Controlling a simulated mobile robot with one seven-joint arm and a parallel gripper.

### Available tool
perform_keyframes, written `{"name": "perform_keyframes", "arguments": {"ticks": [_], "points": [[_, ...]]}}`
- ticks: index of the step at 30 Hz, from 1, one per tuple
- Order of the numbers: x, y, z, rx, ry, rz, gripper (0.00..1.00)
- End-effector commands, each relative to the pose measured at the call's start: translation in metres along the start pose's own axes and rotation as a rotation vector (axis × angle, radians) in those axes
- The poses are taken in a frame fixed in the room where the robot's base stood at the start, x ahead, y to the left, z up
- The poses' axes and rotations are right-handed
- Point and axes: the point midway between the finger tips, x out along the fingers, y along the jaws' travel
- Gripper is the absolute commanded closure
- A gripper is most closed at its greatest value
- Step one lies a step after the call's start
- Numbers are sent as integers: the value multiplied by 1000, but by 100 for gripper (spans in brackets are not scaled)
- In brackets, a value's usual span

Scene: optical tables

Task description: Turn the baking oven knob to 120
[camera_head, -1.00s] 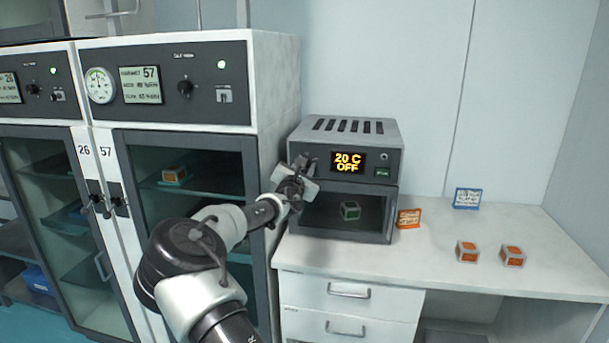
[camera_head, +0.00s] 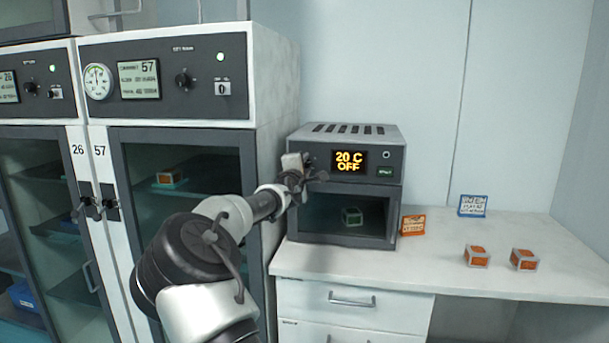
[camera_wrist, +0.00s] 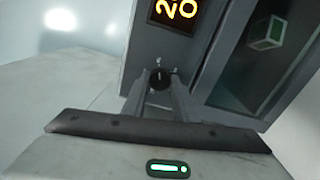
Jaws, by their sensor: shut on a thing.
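The baking oven (camera_head: 348,132) is a small grey box on the counter. Its display (camera_head: 349,161) reads 20 C OFF in yellow; part of the display (camera_wrist: 178,12) also shows in the wrist view. The dark oven knob (camera_wrist: 160,78) is beside the display and between my fingertips. My gripper (camera_head: 318,175) is at the left of the oven's front panel and hides the knob in the head view. In the wrist view my gripper (camera_wrist: 160,86) is shut on the knob.
A green-framed cube (camera_head: 351,216) sits inside the oven behind its closed glass door. An orange sign (camera_head: 413,225), a blue sign (camera_head: 472,206) and two orange cubes (camera_head: 477,256) (camera_head: 523,259) stand on the counter (camera_head: 400,266). A tall cabinet (camera_head: 272,90) is close on the left.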

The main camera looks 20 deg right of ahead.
Motion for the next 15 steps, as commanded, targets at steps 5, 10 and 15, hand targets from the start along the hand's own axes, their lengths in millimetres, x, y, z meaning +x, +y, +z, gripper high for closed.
{"name": "perform_keyframes", "arguments": {"ticks": [5, 10, 15], "points": [[0, -4, 0, 168, -1, 1, 96], [0, -4, 1, 330, -2, 0, 96], [0, -3, 0, 491, -1, 1, 96]]}}
